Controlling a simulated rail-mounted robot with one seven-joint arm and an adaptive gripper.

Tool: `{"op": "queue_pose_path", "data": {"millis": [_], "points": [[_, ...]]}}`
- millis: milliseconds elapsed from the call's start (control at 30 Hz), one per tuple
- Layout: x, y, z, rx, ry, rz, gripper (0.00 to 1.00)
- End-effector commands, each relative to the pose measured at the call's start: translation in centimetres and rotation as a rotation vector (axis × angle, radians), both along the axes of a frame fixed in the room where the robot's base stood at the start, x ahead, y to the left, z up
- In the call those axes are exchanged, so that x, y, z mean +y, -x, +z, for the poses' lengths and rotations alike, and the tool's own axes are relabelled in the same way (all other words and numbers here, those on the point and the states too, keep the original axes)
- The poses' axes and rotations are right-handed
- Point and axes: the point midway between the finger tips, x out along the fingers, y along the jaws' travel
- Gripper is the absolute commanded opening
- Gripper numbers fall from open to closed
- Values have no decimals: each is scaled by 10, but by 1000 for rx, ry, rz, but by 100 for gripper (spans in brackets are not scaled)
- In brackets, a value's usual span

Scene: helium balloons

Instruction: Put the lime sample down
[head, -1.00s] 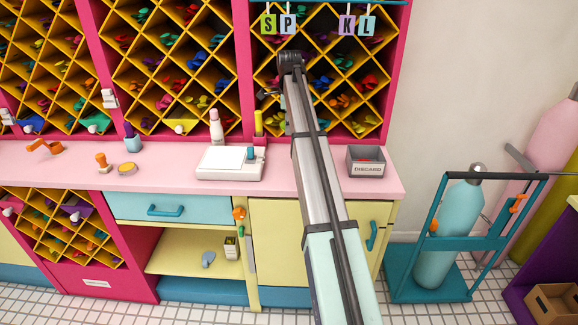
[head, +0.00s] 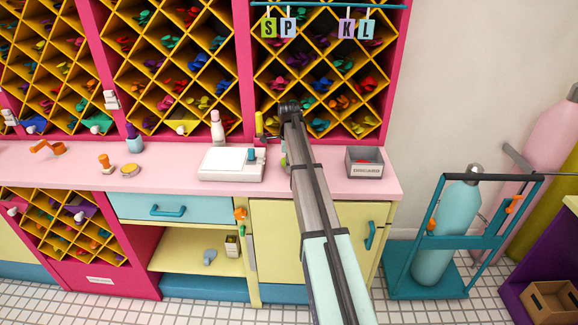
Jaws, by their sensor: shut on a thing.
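My arm reaches up across the counter from the bottom of the head view. My gripper (head: 268,143) is mostly hidden by the arm. A dark part of it shows left of the arm, low over the back of the pink counter. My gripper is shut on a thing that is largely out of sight. A small yellow-green patch at the arm's left edge may be the lime sample (head: 284,160), but it is too small to make out fully. I cannot tell whether it touches the counter.
A white device (head: 231,164) stands left of the arm, with a white bottle (head: 217,128) and a yellow tube (head: 259,123) behind. A grey bin (head: 365,162) stands right. The pink counter (head: 180,158) has free room left of the device.

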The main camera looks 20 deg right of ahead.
Motion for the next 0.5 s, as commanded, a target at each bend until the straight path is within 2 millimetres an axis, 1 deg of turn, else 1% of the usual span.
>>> {"op": "queue_pose_path", "data": {"millis": [100, 467, 500], "points": [[0, 0, -9, 1, 0, 0, 6], [0, 0, -13, 0, 0, 0, 6], [0, 0, -12, 0, 0, 0, 38]]}}
